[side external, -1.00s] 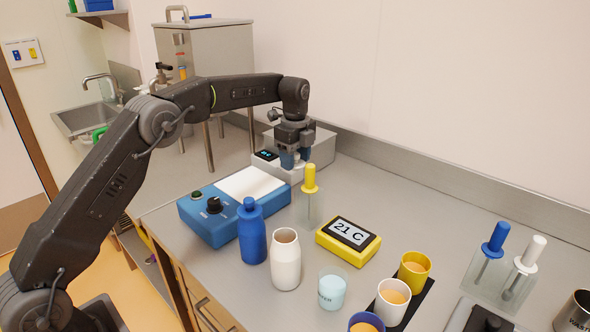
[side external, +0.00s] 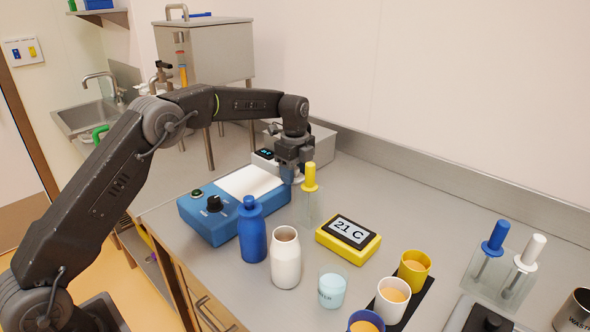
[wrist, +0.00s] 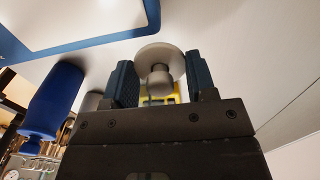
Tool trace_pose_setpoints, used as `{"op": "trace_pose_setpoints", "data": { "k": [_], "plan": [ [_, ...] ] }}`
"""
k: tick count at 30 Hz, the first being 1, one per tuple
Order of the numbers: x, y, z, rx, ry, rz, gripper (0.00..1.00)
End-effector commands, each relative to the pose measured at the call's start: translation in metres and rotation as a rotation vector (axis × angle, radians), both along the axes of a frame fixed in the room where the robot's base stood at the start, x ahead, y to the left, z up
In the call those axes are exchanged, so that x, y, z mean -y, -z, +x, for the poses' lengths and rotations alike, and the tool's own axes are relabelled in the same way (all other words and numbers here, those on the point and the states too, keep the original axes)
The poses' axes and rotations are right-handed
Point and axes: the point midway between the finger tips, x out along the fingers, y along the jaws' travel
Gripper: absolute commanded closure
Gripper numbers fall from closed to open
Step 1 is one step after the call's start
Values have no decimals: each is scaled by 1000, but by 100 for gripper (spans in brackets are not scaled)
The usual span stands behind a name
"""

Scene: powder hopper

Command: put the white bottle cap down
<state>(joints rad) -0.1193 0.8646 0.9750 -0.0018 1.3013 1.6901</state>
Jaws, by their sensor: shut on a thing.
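My gripper (side external: 292,174) is shut on the white bottle cap (wrist: 152,53), a pale disc with a small knob. In the wrist view the cap sits between the two blue fingers (wrist: 161,80). In the side view only a sliver of the cap (side external: 298,181) shows under the fingers, low over the counter behind the yellow-handled tool. I cannot tell whether it touches the counter. The white bottle (side external: 286,262) stands upright with its mouth uncovered, in front of my gripper.
The yellow-handled tool in its clear holder (side external: 310,180) stands close to my gripper. A blue device (side external: 213,217) is left of it, a blue bottle (side external: 252,235) in front. A yellow display (side external: 348,240) and several cups stand nearer.

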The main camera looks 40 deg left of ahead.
Motion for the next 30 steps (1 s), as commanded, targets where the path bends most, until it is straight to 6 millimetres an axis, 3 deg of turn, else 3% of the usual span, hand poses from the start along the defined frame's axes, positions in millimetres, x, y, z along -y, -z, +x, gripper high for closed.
{"op": "trace_pose_setpoints", "data": {
  "k": [1, 2, 9, 20, 23, 30],
  "plan": [
    [0, 0, 0, 1, 0, 0, 71],
    [0, 0, 0, 0, 0, 0, 47],
    [0, 0, 0, 0, 0, 0, 24],
    [0, -8, 0, 3, 0, 0, 23],
    [0, -22, 1, 5, 0, 1, 23],
    [0, -76, 1, 6, 0, 1, 23]
  ]
}}
